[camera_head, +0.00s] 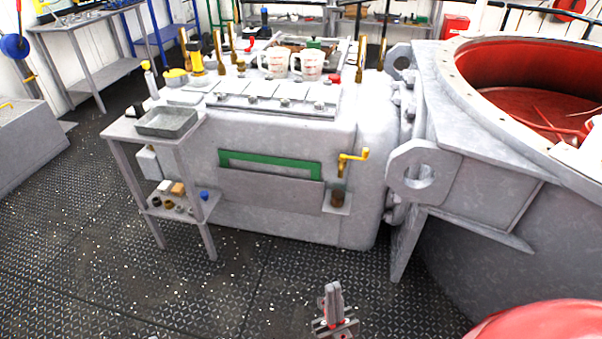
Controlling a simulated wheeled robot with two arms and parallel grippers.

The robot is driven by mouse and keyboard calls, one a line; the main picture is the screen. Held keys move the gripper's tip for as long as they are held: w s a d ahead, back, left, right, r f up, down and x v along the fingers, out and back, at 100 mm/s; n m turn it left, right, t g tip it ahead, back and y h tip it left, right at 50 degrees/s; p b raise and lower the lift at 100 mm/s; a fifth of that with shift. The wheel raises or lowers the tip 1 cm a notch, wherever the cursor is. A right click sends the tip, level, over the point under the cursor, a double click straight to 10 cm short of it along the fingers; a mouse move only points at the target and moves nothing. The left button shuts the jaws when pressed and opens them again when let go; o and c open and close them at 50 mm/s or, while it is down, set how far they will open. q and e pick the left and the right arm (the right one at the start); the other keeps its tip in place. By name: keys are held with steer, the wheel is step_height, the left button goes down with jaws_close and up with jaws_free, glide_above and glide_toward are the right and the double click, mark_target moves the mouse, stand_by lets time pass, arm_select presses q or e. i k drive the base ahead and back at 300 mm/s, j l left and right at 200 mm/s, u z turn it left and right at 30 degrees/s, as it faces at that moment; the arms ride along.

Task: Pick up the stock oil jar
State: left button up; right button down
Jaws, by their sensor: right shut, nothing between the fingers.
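A small dark brown jar (338,192) stands upright on a little grey ledge (337,209) at the front of the big grey machine (300,215), below a yellow crank-shaped tap (350,160). It looks like the stock oil jar, but no label can be read. My right gripper (332,288) is at the bottom middle, pointing up in the picture, over the deck. Its fingers are shut and empty, well apart from the jar. My left gripper is out of view.
A grey side table (124,131) bears a metal tray (167,121); small items lie on its lower shelf. Two white jugs (272,62) (308,65) stand on the machine. A large red-lined vat (470,100) blocks the right. The deck (200,290) in front is clear.

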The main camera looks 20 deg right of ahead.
mark_target(337, 190)
steer(key=i+l+z, duration=0.15)
steer(key=i+z, duration=0.9)
steer(key=i+j, duration=0.2)
steer(key=i, duration=0.1)
